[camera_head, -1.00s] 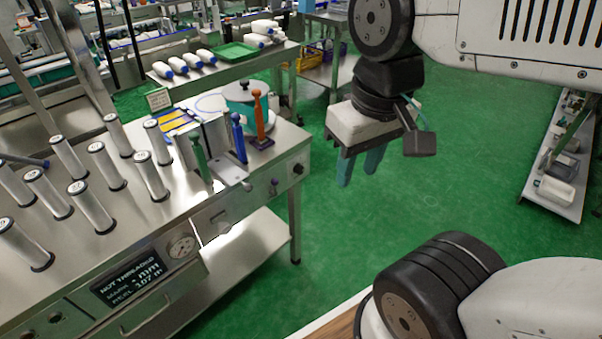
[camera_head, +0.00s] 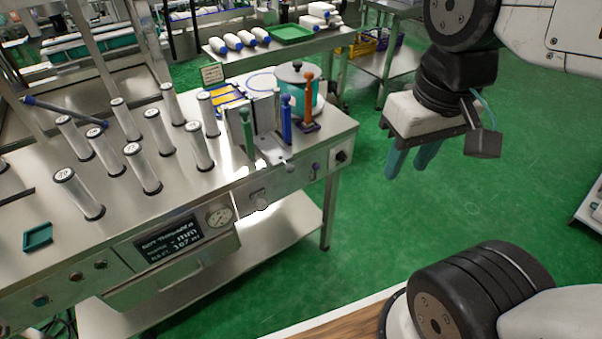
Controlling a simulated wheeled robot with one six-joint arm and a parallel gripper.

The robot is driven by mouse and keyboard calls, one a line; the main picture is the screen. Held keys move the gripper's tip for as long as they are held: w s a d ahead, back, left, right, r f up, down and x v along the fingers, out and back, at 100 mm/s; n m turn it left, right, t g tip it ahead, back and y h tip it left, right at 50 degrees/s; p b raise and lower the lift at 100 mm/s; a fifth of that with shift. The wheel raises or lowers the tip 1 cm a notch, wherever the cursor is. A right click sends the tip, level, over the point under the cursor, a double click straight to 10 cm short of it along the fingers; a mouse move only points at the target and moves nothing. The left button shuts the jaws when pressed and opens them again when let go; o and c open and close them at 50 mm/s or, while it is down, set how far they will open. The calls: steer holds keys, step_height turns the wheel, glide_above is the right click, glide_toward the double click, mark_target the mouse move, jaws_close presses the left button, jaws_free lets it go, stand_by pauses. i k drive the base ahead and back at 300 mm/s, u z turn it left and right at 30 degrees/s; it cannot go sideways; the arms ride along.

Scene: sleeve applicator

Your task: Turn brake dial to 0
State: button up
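The steel machine bench (camera_head: 60,225) stands at the left. I cannot tell which of these is the brake dial, nor read any setting. My gripper (camera_head: 409,167) hangs right of the bench over the green floor, its two blue fingers apart and empty. It touches nothing.
Several upright clear cylinders (camera_head: 142,168) stand on the bench. Green, blue and orange (camera_head: 307,98) handles rise near its right end, with a lidded pot (camera_head: 297,85) behind. A small green tray (camera_head: 37,237) lies at the left. Floor between bench and gripper is clear.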

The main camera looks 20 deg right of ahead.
mark_target(341, 156)
steer(key=z, duration=1.45)
steer(key=k, duration=0.45)
steer(key=u, duration=1.8)
steer(key=i, duration=0.5)
